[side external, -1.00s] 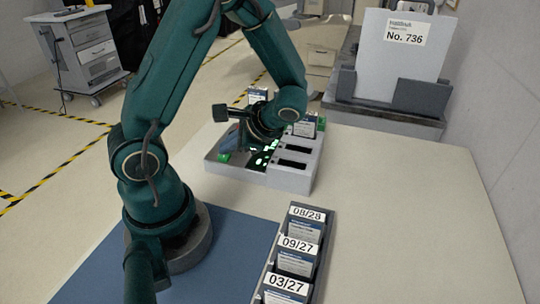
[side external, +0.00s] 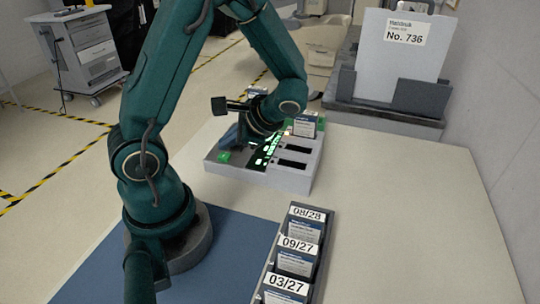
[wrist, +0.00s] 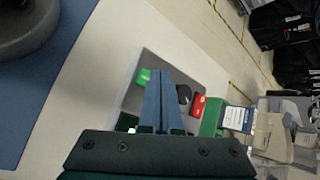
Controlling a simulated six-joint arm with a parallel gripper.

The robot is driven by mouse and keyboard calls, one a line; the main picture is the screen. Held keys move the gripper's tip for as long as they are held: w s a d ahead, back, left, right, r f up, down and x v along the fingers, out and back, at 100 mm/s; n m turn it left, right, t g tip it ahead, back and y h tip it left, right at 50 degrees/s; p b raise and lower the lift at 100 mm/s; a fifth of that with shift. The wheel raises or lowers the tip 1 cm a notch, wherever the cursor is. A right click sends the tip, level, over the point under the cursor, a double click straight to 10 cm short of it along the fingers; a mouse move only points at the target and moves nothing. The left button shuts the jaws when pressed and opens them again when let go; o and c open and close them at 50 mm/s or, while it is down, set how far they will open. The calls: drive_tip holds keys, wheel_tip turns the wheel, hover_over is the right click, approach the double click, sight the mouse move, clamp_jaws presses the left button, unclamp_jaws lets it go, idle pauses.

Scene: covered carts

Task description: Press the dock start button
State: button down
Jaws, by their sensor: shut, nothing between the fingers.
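The dock (side external: 296,180) is a pale grey box on the table, with dark slots on its right part and a lit green display (side external: 268,150). A green square button (side external: 224,156) sits at its left end; it also shows in the wrist view (wrist: 143,77). My gripper (wrist: 161,73) is shut and empty, its blue fingers over the dock with the tips just beside the green button in the wrist view. Whether they touch the dock cannot be told. A dark round knob (wrist: 184,94) and a red part (wrist: 198,105) lie on the other side of the fingers.
A card (side external: 304,125) stands upright at the dock's back right. A dark rack (side external: 294,250) with dated cards stands at the front. A grey holder (side external: 420,95) with a "No. 736" panel (side external: 402,55) is behind. The table's right side (side external: 410,200) is clear.

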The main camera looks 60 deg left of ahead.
drive_tip(key=shift+r, duration=2.55)
wheel_tip(320, 180, up, 7)
hover_over(229, 159)
drive_tip(key=shift+d, duration=0.1)
drive_tip(key=s+d+r, duration=0.3)
drive_tip(key=s+d, duration=0.3)
drive_tip(key=shift+s, duration=0.3)
drive_tip(key=shift+a, duration=0.1)
